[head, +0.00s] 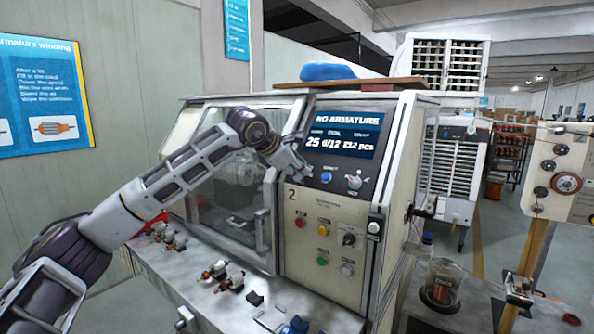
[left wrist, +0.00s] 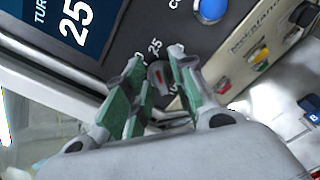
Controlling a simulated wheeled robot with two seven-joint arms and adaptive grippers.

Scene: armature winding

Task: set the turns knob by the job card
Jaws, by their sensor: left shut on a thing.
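My left gripper (head: 300,163) reaches from the left to the upper front panel of the winding machine (head: 335,215). In the left wrist view my left gripper (left wrist: 157,72) has its green-padded fingers on both sides of the dark turns knob (left wrist: 159,78), shut on it. In the head view the gripper hides the knob. The display (head: 342,138) reads NO ARMATURE, with 25, 0/12 and a pcs count below. I cannot make out a job card. My right gripper is not in view.
A blue button (head: 326,177) and another knob (head: 354,182) sit right of my gripper. Coloured buttons (head: 323,230) are lower down. Several small armatures (head: 222,275) lie on the bench. A wall poster (head: 45,90) hangs at left.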

